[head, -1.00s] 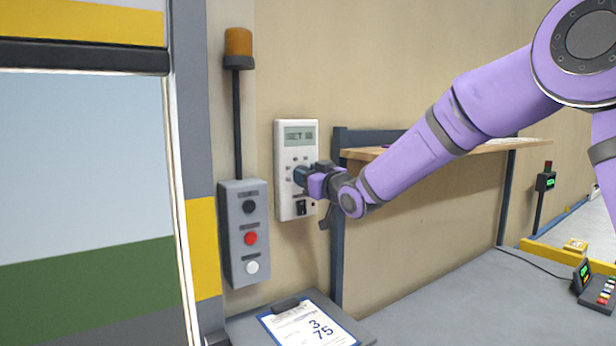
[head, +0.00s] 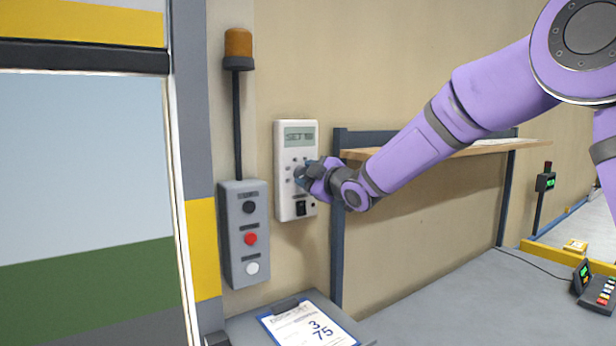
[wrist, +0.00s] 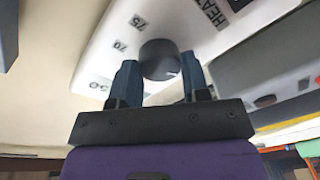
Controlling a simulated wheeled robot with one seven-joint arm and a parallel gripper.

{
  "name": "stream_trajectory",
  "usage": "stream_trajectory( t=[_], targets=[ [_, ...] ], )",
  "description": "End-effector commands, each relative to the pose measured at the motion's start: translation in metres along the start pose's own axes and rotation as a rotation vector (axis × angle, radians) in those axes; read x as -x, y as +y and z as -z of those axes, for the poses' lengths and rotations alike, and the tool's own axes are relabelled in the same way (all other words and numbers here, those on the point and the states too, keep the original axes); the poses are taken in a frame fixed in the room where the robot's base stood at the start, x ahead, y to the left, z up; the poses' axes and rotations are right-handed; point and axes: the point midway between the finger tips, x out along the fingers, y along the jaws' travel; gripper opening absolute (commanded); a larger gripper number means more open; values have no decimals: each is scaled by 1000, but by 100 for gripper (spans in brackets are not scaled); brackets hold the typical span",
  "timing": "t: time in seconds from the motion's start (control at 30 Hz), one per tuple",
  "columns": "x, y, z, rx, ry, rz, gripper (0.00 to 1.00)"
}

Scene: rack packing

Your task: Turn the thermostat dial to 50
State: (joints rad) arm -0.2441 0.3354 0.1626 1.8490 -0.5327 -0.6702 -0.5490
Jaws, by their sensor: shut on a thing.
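The white thermostat box (head: 296,212) hangs on the wall, with a grey display (head: 299,136) at its top reading SET and a number too small to read surely. My gripper (head: 303,176) reaches it from the right. In the wrist view my gripper (wrist: 160,80) has one finger on each side of the round dark dial (wrist: 160,52) and is shut on it. Labels 75 and 70, and a blurred one, show left of the dial, and HEAT shows on the right. The dial is mostly hidden by my gripper in the head view, and its pointer setting cannot be read.
A grey button box (head: 238,271) with black, red and white buttons, and an amber lamp (head: 238,44) on a pole, stand left of the thermostat. A clipboard (head: 309,327) lies below. A wooden shelf (head: 528,146) runs behind my arm.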

Motion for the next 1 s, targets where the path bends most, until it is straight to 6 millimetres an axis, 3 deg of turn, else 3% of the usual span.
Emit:
stream_trajectory(
  t=[0.67, 0.7, 0.8, 1.0],
  targets=[
    [0, -2, -1, 66, -8, 11, 19],
    [0, -2, -1, 66, -8, 11, 45],
    [0, -2, -1, 66, -7, 11, 68],
    [0, -1, 0, 66, -6, 9, 68]
  ],
)
